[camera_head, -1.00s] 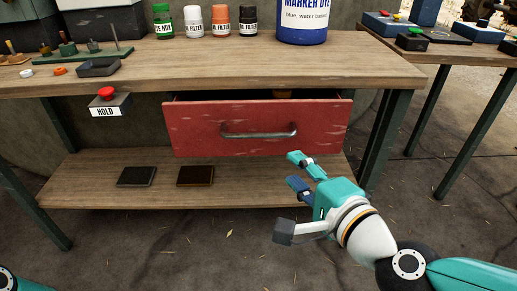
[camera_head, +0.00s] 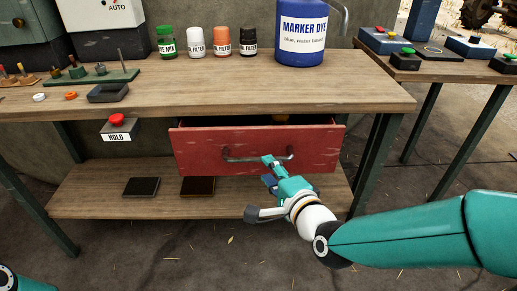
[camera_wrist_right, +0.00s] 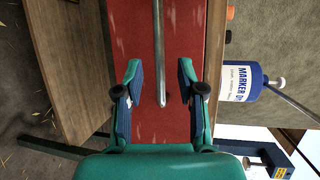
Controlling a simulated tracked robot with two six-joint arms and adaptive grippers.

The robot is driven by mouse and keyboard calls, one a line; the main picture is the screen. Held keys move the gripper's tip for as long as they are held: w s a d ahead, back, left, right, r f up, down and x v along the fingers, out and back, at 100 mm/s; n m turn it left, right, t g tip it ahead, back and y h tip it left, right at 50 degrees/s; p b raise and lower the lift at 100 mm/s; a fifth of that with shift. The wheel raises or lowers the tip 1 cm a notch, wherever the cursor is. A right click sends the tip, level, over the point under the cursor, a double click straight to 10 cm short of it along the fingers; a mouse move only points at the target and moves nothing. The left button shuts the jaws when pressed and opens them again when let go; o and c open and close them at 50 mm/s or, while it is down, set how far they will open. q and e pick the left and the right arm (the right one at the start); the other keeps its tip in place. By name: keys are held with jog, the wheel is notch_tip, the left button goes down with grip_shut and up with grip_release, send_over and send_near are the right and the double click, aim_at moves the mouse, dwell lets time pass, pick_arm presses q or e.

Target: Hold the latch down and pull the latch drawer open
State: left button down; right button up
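The red drawer (camera_head: 200,150) under the bench stands partly open, with a dark gap above its front. Its grey bar handle (camera_head: 236,158) runs across the front and also shows in the right wrist view (camera_wrist_right: 159,45). My left gripper is out of view.
The bench top (camera_head: 220,95) carries small bottles, a blue marker dye jug (camera_head: 301,45) and a dark tray (camera_head: 108,93). Two dark flat pieces (camera_head: 141,187) lie on the lower shelf (camera_head: 90,195). A second table (camera_head: 440,68) stands at right. Floor in front is open.

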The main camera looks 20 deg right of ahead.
aim_at(258, 157)
jog(key=x, duration=0.6)
jog(key=shift+w+f+b, duration=0.15)
jog(key=shift+w+b, duration=0.2)
grip_shut()
